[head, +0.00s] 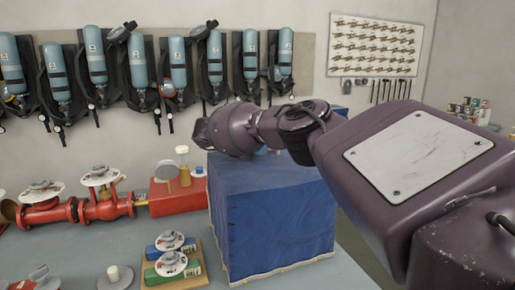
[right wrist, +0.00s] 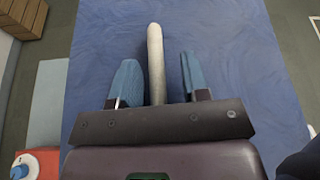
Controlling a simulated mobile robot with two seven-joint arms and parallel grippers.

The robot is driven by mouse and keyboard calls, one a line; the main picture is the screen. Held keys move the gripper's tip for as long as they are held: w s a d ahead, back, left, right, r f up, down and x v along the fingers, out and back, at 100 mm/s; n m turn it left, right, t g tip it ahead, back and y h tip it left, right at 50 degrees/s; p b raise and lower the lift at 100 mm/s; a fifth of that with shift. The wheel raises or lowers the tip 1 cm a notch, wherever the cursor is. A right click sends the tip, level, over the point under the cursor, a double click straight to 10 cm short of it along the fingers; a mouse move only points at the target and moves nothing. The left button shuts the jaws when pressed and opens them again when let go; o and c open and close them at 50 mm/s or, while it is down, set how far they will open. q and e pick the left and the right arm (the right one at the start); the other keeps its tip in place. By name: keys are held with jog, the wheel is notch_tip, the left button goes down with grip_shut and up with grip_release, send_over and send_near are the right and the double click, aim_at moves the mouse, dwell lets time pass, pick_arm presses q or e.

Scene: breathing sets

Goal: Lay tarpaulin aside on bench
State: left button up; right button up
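The blue tarpaulin (head: 270,215) is draped over a boxy load on the bench, with a pale hem along its lower edge. It fills most of the right wrist view (right wrist: 235,60). My right gripper (right wrist: 159,78) is over its top, with two blue fingers apart. A cream rod-like piece (right wrist: 156,45) lies between the fingers, with visible gaps on both sides. In the head view my right wrist (head: 235,130) is at the top of the tarpaulin, and the fingertips are hidden. What the tarpaulin covers is hidden. My left gripper is not in view.
The grey bench (head: 205,275) holds red pipework (head: 105,208), a red box (head: 178,196) and a wooden tray with green and blue blocks (head: 150,275) left of the tarpaulin. Breathing sets (head: 135,65) hang on the wall behind. A tool board (head: 374,45) hangs at right.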

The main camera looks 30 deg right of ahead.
jog(key=shift+r, duration=0.1)
notch_tip(320, 180, up, 3)
jog(key=b, duration=0.2)
send_over(229, 163)
jog(key=shift+s+r, duration=0.1)
jog(key=shift+r, duration=0.1)
jog(key=shift+b+v, duration=0.6)
jog(key=shift+v, duration=0.3)
jog(key=shift+a+r, duration=0.1)
jog(key=shift+a, duration=0.2)
